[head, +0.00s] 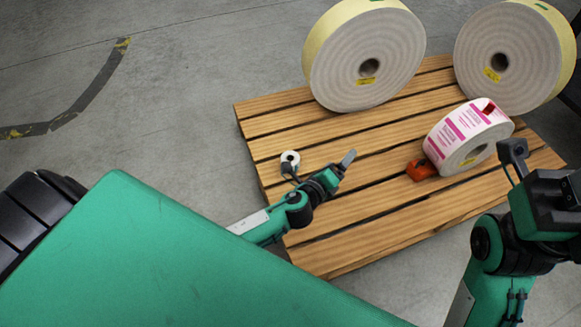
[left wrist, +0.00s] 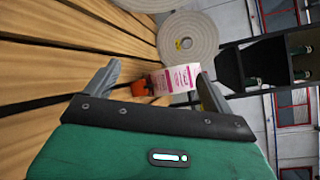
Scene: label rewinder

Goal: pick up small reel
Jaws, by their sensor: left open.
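My left gripper (head: 345,162) is over the pallet, right of the small white reel and left of the pink-labelled one. In the left wrist view its fingers (left wrist: 157,88) are apart with nothing held, and the pink-labelled reel shows beyond them. My right arm is at the right; its fingers are out of view.
The slatted wooden pallet (head: 375,205) lies on a grey floor. Two big reels (head: 345,75) (head: 530,75) stand at its back. An orange block (head: 421,170) sits beside the pink-labelled reel. A dark shelf frame (left wrist: 262,60) shows in the wrist view. The pallet's middle is clear.

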